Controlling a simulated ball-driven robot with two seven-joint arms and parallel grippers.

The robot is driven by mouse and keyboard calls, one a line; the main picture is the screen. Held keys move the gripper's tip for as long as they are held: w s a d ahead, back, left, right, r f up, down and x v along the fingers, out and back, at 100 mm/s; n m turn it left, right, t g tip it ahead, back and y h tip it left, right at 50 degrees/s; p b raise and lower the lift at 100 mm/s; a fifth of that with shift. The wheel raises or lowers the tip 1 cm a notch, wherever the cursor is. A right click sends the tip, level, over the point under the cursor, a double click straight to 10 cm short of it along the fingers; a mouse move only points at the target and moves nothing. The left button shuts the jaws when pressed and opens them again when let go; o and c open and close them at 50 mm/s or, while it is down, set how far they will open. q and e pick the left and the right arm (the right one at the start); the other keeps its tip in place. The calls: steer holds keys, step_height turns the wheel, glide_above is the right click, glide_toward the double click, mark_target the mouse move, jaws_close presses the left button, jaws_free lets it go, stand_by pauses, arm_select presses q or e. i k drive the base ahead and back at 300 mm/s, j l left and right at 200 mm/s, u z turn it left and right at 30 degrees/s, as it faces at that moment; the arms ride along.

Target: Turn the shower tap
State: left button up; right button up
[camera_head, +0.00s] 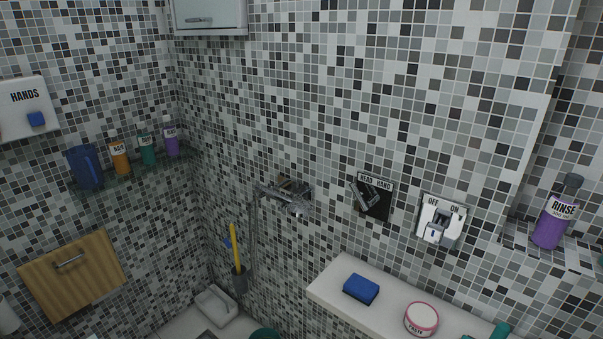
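On the tiled wall right of centre is a light panel marked OFF and ON with a chunky metal tap handle (438,222). The handle's exact angle is hard to read. To its left is a dark plate marked HEAD and HAND with a metal lever (364,195), which tilts toward the upper left. Further left, a chrome hand shower (285,194) sits in a wall holder, with a hose hanging down. Neither of my grippers is in view.
A white ledge (392,290) below the panels bears a blue sponge (361,289) and a round pink-rimmed tub (421,319). A purple RINSE bottle (553,217) stands on a shelf at right. Bottles and a blue jug (84,168) stand on the left shelf.

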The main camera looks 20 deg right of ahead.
mark_target(433, 232)
steer(key=z, duration=1.5)
